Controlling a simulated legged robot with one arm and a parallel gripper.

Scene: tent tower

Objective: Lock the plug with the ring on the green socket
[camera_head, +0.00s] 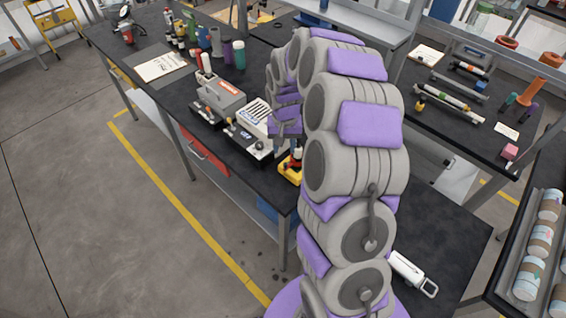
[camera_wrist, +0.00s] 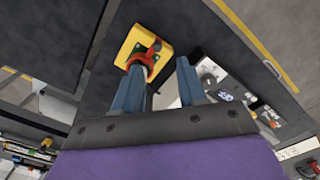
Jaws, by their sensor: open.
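A yellow box (camera_wrist: 127,45) shows at the top of the wrist view, with a small green area of the socket (camera_wrist: 139,47) on its face. A red ring-like part (camera_wrist: 143,58) sits over the green area, with a darker stub beside it. I cannot clearly tell plug from ring. My gripper (camera_wrist: 161,66) is open, its two blue fingers apart. The left finger overlaps the red part in the picture; I cannot tell whether they touch. The right finger is off to its right. In the head view the yellow box (camera_head: 289,172) stands at the bench's front edge, partly hidden by my arm.
A white-topped device (camera_head: 259,118) and a grey device (camera_head: 220,97) stand beside the yellow box on the black bench. Bottles (camera_head: 239,55) and a clipboard (camera_head: 161,67) stand further back. A white cylinder with a handle (camera_head: 413,273) lies at the right.

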